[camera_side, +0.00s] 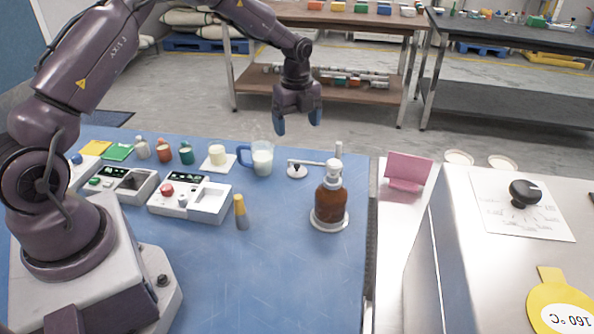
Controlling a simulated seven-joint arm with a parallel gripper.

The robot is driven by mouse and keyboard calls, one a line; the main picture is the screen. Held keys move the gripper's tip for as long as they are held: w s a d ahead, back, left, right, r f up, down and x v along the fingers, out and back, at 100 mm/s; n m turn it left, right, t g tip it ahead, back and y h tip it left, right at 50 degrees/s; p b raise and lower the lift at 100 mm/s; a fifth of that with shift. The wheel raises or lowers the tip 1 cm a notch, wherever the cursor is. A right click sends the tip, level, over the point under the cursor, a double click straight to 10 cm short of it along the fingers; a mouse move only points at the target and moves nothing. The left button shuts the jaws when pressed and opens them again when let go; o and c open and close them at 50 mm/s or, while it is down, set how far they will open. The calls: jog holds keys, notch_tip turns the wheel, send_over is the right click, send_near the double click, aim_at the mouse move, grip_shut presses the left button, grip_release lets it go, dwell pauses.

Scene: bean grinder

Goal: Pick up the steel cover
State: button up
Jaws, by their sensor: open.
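The bean grinder (331,203) stands upright on the blue table, with a brown body, a pale round base and a metal top. A thin pale arm reaches left from its top. A small pale, silvery round piece (297,171) shows below that arm's left end; I cannot tell whether this or the metal top (333,168) is the steel cover, nor whether the piece joins the arm. My gripper (297,121) is open and empty, its blue fingertips pointing down. In the picture it is above and a little left of the grinder, apart from it.
A blue-handled jug (262,160) of pale contents stands left of the grinder. A yellow-topped bottle (241,212), a white tray device (190,199) and several small bottles are farther left. A pink stand (407,171) and a steel machine (500,240) are right. The front table is clear.

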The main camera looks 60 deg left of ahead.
aim_at(297, 165)
notch_tip(297, 165, down, 13)
jog(key=shift+a+r, duration=0.1)
jog(key=c, duration=1)
